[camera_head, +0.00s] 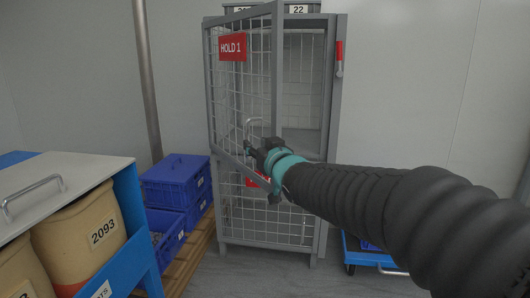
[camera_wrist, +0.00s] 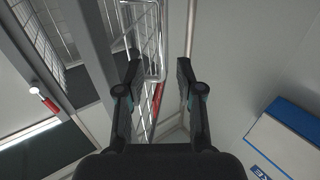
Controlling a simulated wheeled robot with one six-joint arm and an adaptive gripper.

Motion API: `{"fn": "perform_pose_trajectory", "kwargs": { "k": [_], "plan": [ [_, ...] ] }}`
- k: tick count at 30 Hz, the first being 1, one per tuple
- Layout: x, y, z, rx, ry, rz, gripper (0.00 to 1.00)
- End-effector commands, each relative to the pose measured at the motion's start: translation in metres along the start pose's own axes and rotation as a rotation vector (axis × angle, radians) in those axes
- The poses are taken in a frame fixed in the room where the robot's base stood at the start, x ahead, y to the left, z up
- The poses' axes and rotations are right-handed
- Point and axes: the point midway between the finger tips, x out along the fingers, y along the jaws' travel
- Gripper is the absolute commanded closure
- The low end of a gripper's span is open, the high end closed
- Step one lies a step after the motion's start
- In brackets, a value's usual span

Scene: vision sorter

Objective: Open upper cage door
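The grey wire-mesh cage (camera_head: 331,95) stands against the back wall. Its upper door (camera_head: 276,70), with a red HOLD 1 sign (camera_head: 232,47), stands partly open. It is swung out from the right post, and the dark interior shows in the gap. The door's metal bar handle (camera_wrist: 163,40) shows in the wrist view between the fingers, nearer the left one. My gripper (camera_wrist: 158,66) is open, with its fingers apart around the handle's lower end. In the head view my gripper (camera_head: 255,149) is at the door's lower part, and whether it touches the handle cannot be told.
A red latch handle (camera_head: 339,58) is on the cage's right post. The lower door is behind my arm. Blue crates (camera_head: 176,182) stand on a wooden pallet left of the cage. A blue-framed cart (camera_head: 130,225) with tan containers is at the front left. A blue trolley (camera_head: 362,254) is at right.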

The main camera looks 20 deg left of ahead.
Motion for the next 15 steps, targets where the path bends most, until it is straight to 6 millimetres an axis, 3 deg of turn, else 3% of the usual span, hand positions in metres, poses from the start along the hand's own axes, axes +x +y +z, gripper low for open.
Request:
{"fn": "perform_pose_trajectory", "kwargs": {
  "k": [6, 15],
  "plan": [
    [-0.035, 0.0, 0.0, 0.0, -0.001, 0.0, 0.63],
    [-0.051, 0.0, 0.0, 0.001, 0.0, 0.0, 0.63]
  ]
}}
